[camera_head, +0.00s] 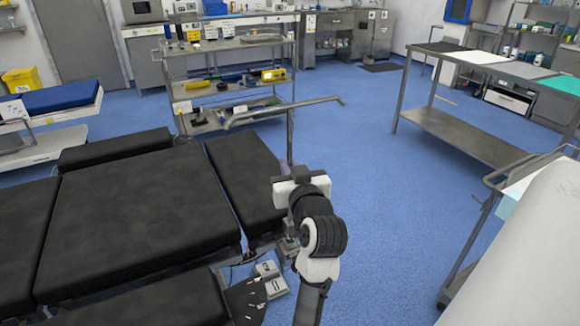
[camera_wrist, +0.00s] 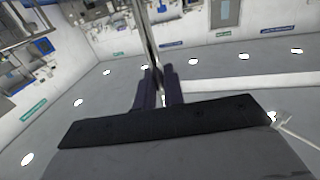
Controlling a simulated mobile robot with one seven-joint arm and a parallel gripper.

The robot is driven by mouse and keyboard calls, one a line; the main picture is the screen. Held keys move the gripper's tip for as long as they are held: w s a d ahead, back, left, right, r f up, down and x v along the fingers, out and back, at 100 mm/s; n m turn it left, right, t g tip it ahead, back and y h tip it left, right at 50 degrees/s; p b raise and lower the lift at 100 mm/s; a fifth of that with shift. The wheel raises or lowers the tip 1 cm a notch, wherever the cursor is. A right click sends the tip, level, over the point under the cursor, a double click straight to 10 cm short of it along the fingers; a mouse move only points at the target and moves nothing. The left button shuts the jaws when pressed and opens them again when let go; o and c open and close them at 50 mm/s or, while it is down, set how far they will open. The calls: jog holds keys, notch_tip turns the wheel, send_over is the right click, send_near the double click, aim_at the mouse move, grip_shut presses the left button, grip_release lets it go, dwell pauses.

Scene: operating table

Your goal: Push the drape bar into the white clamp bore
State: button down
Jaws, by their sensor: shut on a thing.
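The drape bar (camera_head: 290,135) is a thin grey metal bar, standing upright with a long crosspiece at its top in the head view. My gripper (camera_head: 289,168) is shut on the upright, beside the right edge of the black operating table (camera_head: 130,215). In the wrist view, the bar (camera_wrist: 148,38) runs up from between the two dark fingers of my gripper (camera_wrist: 158,75). The bar's lower end is hidden behind my gripper and wrist. I cannot make out the white clamp or its bore; grey metal fittings (camera_head: 287,247) show low at the table's side, partly behind my arm.
A steel cart (camera_head: 235,95) with tools stands behind the bar. A steel side table (camera_head: 465,135) stands at the right, and a trolley frame (camera_head: 470,245) is nearer. Blue floor (camera_head: 390,190) is open between them and the operating table.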

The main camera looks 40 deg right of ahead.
jog(key=shift+f+b, duration=0.85)
jog(key=shift+f, duration=0.65)
jog(key=c, duration=1.4)
grip_release()
jog(key=p+v, duration=1)
jog(key=v, duration=0.3)
jog(key=shift+s+a, duration=0.15)
jog(key=shift+s, duration=0.2)
